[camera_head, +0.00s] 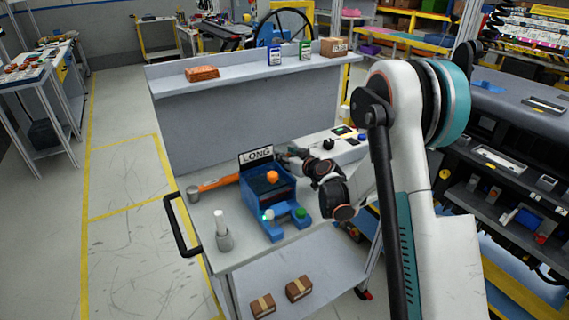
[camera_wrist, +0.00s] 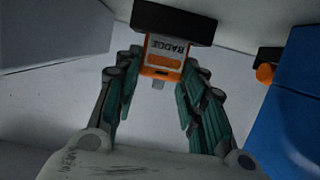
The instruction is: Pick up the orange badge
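The orange badge (camera_wrist: 165,55) shows in the wrist view, with a white label reading BADGE upside down. It sits below a black block (camera_wrist: 172,20) and appears to touch it. My gripper (camera_wrist: 162,72) has its fingers spread on either side of the badge, with the badge between the fingertips. I see no clear contact between fingers and badge. In the head view my gripper (camera_head: 287,158) is low over the workbench, just right of the LONG sign (camera_head: 257,154). The badge cannot be made out there.
A blue module (camera_head: 268,195) with an orange knob (camera_head: 272,176) stands close to my gripper; its blue side (camera_wrist: 290,125) fills the wrist view's right. A raised shelf (camera_head: 225,80) runs behind.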

